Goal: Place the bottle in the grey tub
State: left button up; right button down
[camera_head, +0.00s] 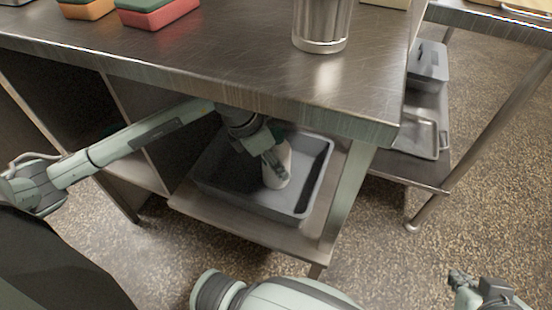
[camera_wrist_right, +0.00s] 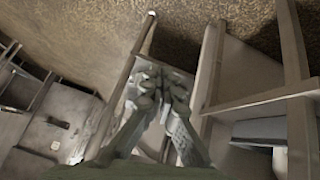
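The white bottle (camera_head: 283,178) is inside the grey tub (camera_head: 309,190), towards its right side and slightly tilted. The tub sits on the low shelf under the metal table. My left gripper (camera_head: 275,158) reaches in under the tabletop from the left. Its fingers are on the bottle, one in front of it, and appear shut on it; the far finger is mostly hidden. I cannot tell whether the bottle's base touches the tub's floor.
The tabletop edge (camera_head: 230,98) overhangs the tub, and a table leg (camera_head: 347,200) stands to its right. A metal container (camera_head: 321,25) and coloured boxes (camera_head: 160,12) are on top. Grey trays (camera_head: 428,65) rest on a rack at right.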

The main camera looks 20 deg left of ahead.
pick_arm(q)
jog(key=o, duration=0.4)
jog(key=shift+o, duration=0.2)
jog(key=shift+r, duration=0.1)
jog(key=v, duration=0.5)
jog(key=shift+s+a+r, duration=0.15)
jog(key=shift+s+a, duration=0.05)
jog(key=shift+a, duration=0.05)
jog(key=s+a+p, duration=0.2)
jog(key=s+a, duration=0.5)
jog(key=s, duration=0.1)
jog(key=shift+s+a, duration=0.25)
jog(key=shift+s, duration=0.05)
pick_arm(e)
jog(key=s+d+f+m+g+h, duration=0.1)
jog(key=s+d+f+g, duration=0.2)
jog(key=s, duration=0.4)
jog(key=d+g, duration=0.1)
jog(key=d, duration=0.1)
jog(key=shift+d+f+h, duration=0.25)
jog(key=shift+d+h, duration=0.1)
jog(key=shift+h, duration=0.05)
